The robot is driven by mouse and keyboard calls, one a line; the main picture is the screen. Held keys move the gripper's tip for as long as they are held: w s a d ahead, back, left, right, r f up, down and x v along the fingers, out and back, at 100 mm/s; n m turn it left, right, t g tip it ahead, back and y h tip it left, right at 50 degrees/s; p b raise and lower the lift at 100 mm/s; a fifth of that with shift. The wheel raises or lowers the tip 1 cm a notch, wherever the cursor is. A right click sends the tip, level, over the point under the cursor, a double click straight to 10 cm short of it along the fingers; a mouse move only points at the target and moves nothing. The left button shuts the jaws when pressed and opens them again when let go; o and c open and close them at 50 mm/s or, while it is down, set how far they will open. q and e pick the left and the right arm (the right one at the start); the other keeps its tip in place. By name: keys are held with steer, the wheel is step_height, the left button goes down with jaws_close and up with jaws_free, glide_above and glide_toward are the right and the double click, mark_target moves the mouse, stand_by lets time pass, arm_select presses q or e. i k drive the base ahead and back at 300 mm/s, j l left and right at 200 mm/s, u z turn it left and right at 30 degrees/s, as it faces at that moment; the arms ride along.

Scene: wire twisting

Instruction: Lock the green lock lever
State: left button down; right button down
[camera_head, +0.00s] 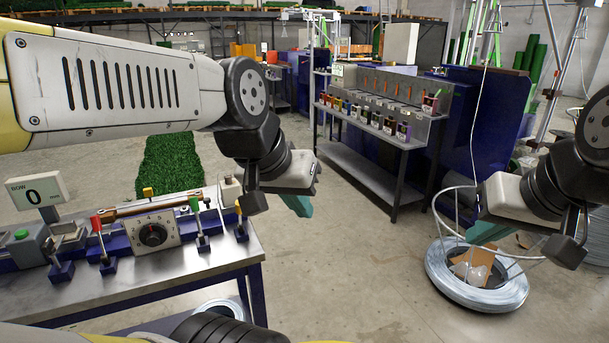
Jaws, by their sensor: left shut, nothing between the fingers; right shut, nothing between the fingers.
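The green lock lever (195,203) stands roughly upright on the right part of the metal bench, just right of the dial box (153,235). Its green handle is on top of a thin stem above a blue base. My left gripper (300,205) is shut and empty, with teal fingertips pointing down. In the picture it is right of the lever and past the bench's right edge, apart from it. My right gripper (489,232) is shut and empty far to the right, in front of a wire coil.
A red lever (96,222) and a yellow lever (239,208) flank the green one. A copper-coloured rod (150,207) lies behind the dial. A wire coil (478,288) lies on the floor at right. Open floor separates bench and coil.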

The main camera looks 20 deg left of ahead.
mark_target(193, 200)
steer(key=i+l+z, duration=0.65)
steer(key=i, duration=0.2)
steer(key=i+u, duration=0.3)
steer(key=i+l+u, duration=0.3)
steer(key=i, duration=0.2)
steer(key=i+j+u, duration=0.15)
steer(key=u, duration=0.3)
steer(key=i+u, duration=0.3)
steer(key=u, duration=0.2)
steer(key=i+u, duration=0.25)
steer(key=u, duration=0.2)
steer(key=i+l+u, duration=0.15)
steer(key=u, duration=0.35)
steer(key=i+u, duration=0.25)
steer(key=u, duration=0.25)
steer(key=i+u, duration=0.25)
steer(key=u, duration=0.25)
steer(key=i+l+u, duration=0.2)
steer(key=u, duration=0.25)
steer(key=i+l+u, duration=0.25)
steer(key=u, duration=0.25)
